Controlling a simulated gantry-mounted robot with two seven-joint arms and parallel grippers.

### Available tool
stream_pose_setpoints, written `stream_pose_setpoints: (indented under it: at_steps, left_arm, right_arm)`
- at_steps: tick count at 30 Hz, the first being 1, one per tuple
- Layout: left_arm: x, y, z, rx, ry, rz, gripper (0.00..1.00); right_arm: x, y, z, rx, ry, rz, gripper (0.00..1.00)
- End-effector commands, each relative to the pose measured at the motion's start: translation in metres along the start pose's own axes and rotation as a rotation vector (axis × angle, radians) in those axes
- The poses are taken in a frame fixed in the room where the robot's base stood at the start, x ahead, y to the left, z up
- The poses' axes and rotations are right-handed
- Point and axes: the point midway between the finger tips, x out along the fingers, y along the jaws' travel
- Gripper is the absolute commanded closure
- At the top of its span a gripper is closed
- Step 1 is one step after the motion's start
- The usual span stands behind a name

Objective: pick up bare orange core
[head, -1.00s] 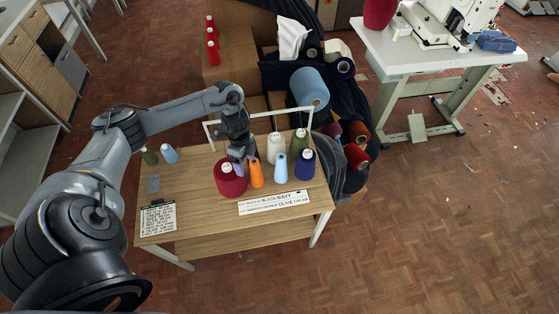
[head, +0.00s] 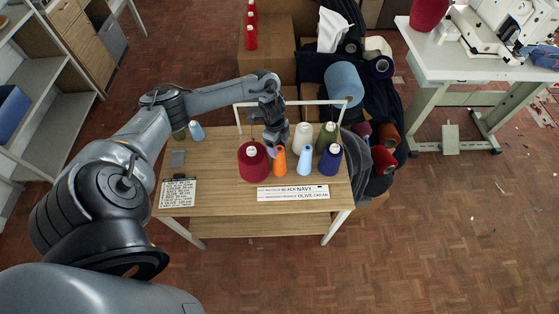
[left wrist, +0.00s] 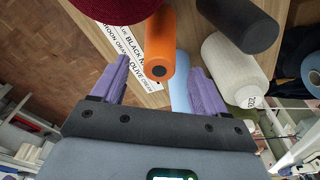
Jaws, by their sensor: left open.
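The bare orange core (head: 280,159) stands upright on the wooden table, between a maroon cone (head: 253,162) and a light blue core (head: 305,163). In the left wrist view the orange core (left wrist: 160,35) shows its dark top hole, pointing toward the camera. My left gripper (head: 274,143) is above and just behind it, open and empty. In the left wrist view its purple fingers (left wrist: 160,75) stand wide apart, with the orange core's top in line with the gap. The right finger partly hides the light blue core (left wrist: 180,85). My right gripper is not in view.
A cream cone (head: 303,137), an olive cone (head: 327,138) and a navy cone (head: 330,158) crowd the right side. A white frame (head: 290,103) rises at the back. A label strip (head: 293,193) lies in front.

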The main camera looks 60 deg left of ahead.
Motion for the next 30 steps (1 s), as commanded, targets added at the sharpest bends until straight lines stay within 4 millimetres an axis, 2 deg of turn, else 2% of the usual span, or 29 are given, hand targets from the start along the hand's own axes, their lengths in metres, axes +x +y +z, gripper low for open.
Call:
stream_pose_setpoints:
  at_steps: [6, 16, 30]
  left_arm:
    - [0.026, 0.000, -0.001, -0.002, 0.000, 0.001, 0.26]
    - [0.032, 0.000, 0.000, 0.001, -0.001, 0.000, 0.26]
    - [0.032, 0.000, 0.000, 0.000, 0.000, 0.000, 0.97]
  right_arm:
    - [-0.001, -0.001, -0.001, 0.005, 0.001, -0.004, 0.57]
    - [-0.001, -0.002, -0.001, 0.006, 0.002, -0.005, 0.57]
    - [0.000, 0.000, 0.000, -0.002, 0.000, 0.001, 0.57]
